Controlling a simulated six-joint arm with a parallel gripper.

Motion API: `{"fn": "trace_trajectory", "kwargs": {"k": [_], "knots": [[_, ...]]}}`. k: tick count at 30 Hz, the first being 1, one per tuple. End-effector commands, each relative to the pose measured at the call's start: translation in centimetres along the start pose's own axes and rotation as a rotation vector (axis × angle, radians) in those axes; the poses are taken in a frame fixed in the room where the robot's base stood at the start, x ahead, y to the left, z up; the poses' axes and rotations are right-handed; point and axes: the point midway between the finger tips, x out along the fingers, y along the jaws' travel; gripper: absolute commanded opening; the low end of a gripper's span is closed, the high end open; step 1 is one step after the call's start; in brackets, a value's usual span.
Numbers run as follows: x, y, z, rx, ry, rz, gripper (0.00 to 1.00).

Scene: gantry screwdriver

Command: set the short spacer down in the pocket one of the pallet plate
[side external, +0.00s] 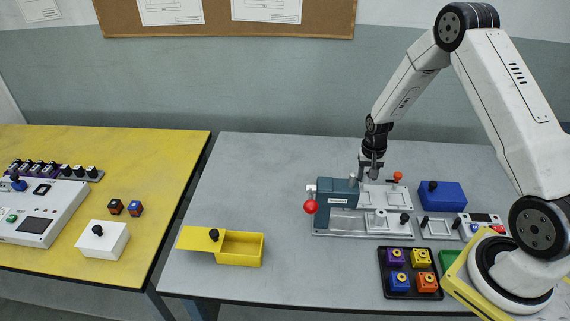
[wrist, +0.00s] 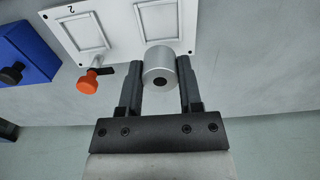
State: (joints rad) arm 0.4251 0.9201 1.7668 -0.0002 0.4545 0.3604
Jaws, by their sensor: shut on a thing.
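The short spacer (wrist: 160,66) is a silver cylinder with a dark hole in its end. My gripper (wrist: 159,80) is shut on it, one finger on each side, in the wrist view. In the side view my gripper (side external: 371,172) is over the back part of the fixture. The white pallet plate (wrist: 121,38) lies under the spacer in the wrist view. A framed pocket marked 2 (wrist: 82,34) is on its left. A second framed pocket (wrist: 157,14) is partly hidden by the spacer, and its number is not visible. I cannot tell whether the spacer touches the plate.
An orange knob (wrist: 88,83) stands beside the plate, and a blue box (side external: 442,194) is to its right in the side view. A teal block (side external: 338,193) with a red ball (side external: 311,206) stands close on the left. A black tray (side external: 394,290) is in front.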

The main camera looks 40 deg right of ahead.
Motion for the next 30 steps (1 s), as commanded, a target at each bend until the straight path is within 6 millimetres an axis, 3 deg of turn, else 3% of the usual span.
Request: {"fn": "trace_trajectory", "kwargs": {"k": [14, 30], "knots": [[0.8, 0.0, 0.0, 0.000, -0.001, 0.000, 0.00], [4.3, 0.0, 0.0, 0.000, -0.001, 0.000, 0.00]]}}
